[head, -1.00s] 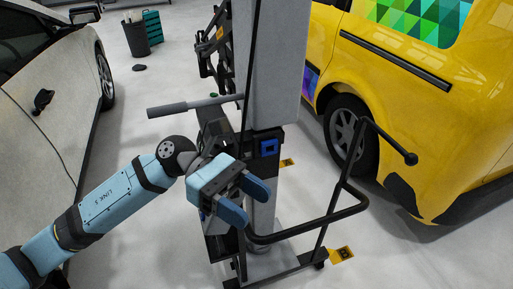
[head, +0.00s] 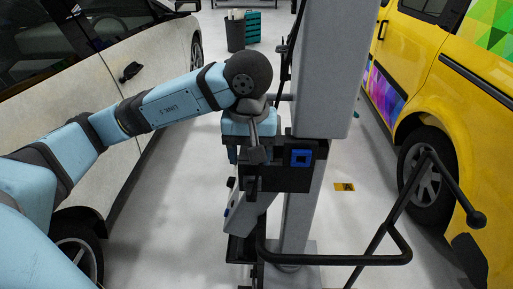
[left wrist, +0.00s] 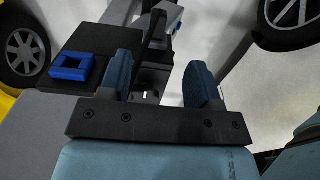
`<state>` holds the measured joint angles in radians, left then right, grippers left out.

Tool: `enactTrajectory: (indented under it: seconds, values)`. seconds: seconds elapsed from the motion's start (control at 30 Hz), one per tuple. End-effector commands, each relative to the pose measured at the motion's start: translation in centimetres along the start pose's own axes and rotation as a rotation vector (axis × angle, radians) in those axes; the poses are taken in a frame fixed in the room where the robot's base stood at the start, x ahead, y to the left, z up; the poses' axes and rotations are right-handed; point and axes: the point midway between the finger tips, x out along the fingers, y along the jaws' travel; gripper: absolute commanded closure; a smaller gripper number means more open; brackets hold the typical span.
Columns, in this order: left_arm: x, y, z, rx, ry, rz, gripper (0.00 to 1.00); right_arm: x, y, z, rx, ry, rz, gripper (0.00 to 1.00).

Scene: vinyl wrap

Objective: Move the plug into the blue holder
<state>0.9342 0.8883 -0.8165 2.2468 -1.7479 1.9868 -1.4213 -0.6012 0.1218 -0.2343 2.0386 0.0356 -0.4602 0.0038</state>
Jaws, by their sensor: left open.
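The blue holder (head: 301,158) is a square blue ring on the black box of the grey column, right of my left gripper in the head view. In the left wrist view the blue holder (left wrist: 72,67) lies to the left, outside the fingers. My left gripper (left wrist: 159,72) is open, with a dark upright part (left wrist: 153,55) showing between its fingers; I cannot tell whether this is the plug or whether the fingers touch it. In the head view the left gripper (head: 245,158) is at the left side of the black box, partly hidden. My right gripper is not in view.
The grey column (head: 327,70) stands in the middle with a black bent bar (head: 345,260) in front. A yellow van (head: 415,60) is at right and a light car (head: 60,90) at left. A dark bin (head: 235,35) stands far back. Floor is clear between the column and car.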

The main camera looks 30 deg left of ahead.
Motion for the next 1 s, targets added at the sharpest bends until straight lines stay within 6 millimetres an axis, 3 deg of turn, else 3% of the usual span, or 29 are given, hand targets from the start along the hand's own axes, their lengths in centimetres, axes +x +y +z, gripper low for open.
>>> enactTrajectory:
  seconds: [0.5, 0.7, 1.0]
  values:
    - [9.8, 0.0, 0.2, -0.001, -0.007, -0.001, 0.43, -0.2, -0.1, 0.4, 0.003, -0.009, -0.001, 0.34]
    - [11.7, 0.1, 0.1, -0.002, -0.004, 0.001, 0.43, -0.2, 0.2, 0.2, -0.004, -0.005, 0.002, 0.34]
    - [12.2, 0.1, 0.1, -0.001, -0.003, 0.002, 0.43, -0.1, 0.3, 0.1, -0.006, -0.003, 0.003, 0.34]
